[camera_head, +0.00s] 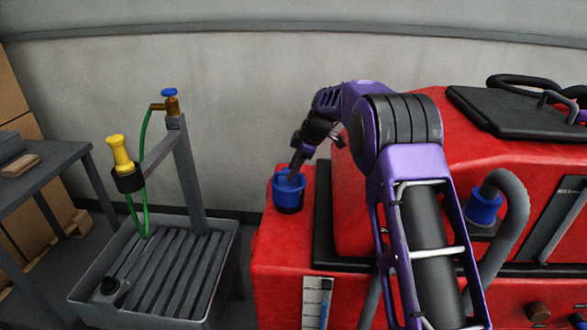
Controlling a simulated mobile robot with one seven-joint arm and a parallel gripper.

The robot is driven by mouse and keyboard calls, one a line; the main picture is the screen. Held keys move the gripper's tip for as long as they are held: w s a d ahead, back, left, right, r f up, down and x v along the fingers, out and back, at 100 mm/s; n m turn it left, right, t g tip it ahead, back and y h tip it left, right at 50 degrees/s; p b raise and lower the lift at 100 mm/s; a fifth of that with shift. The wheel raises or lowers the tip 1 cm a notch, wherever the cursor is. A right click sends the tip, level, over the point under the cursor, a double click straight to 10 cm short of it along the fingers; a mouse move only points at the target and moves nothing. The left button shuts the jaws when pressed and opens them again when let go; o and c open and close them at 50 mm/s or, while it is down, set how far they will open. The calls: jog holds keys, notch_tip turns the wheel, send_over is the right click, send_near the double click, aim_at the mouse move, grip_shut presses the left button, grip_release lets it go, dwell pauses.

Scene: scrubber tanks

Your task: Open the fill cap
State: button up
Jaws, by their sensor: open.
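The fill cap (289,199) is blue and sits on a dark neck at the left end of the red scrubber tank (277,245). My purple arm reaches over the tank from the right. My gripper (291,176) points down at the cap, with its fingertips at or just over the cap's top. The fingers are open. They hide part of the cap's top, and I cannot tell whether they touch it. The cap looks upright on its neck.
A grey slatted sink stand (155,275) with a post, blue-handled tap (170,98), green hose and yellow nozzle (121,155) stands left. A grey table (40,165) is farther left. A second blue fitting (484,207) with a grey hose is on the tank's right.

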jog(key=shift+c, duration=0.3)
grip_shut()
dwell(1.1)
